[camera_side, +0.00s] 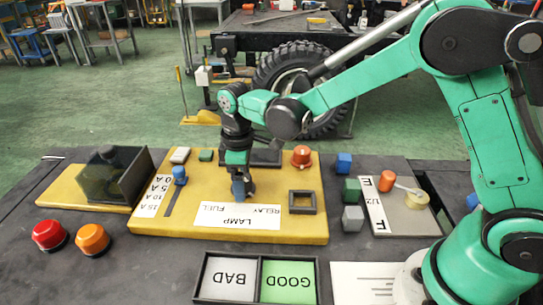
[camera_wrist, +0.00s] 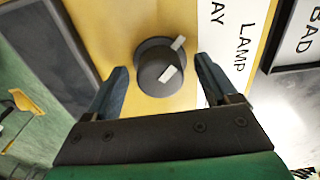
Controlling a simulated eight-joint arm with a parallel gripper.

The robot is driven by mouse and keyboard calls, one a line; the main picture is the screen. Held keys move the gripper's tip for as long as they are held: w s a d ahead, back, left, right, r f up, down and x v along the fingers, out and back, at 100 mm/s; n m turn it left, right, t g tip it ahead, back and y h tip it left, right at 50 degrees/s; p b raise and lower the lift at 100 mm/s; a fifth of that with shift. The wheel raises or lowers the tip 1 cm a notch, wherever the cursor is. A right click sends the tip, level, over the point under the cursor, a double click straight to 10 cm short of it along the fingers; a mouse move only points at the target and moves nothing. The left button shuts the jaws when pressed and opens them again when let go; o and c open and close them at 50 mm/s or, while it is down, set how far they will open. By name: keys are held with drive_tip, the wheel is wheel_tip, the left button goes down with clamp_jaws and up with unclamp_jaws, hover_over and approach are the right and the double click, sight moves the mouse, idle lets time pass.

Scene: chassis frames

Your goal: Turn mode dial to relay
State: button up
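The mode dial (camera_wrist: 150,68) is a round dark knob with two pale marks, one on its top and one at its upper-right edge in the wrist view. The marks run toward the upper right. A white label strip (camera_wrist: 222,60) beside it reads LAMP and part of another word ending in AY. In the side view the strip (camera_side: 235,217) shows FUEL, LAMP and RELAY. My gripper (camera_wrist: 163,72) is open, with one blue-grey finger on each side of the dial and gaps between.
The yellow panel (camera_side: 310,230) also holds a blue slider knob (camera_side: 179,175), an orange knob (camera_side: 301,157) and a square dark frame (camera_side: 302,202). A dark open box (camera_side: 115,177) stands at left. The BAD and GOOD tray (camera_side: 257,257) lies in front.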

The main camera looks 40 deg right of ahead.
sight(246, 177)
drive_tip(key=shift+r, duration=0.1)
drive_tip(key=shift+r, duration=2.75)
drive_tip(key=shift+d, duration=0.1)
drive_tip(key=shift+s+d+r, duration=0.2)
drive_tip(key=shift+r, duration=0.15)
drive_tip(key=s+d+r+m+t, duration=0.3)
drive_tip(key=s+d+m+t, duration=0.4)
drive_tip(key=s+m, duration=0.2)
drive_tip(key=shift+s+d+r, duration=0.4)
drive_tip(key=shift+s, duration=0.5)
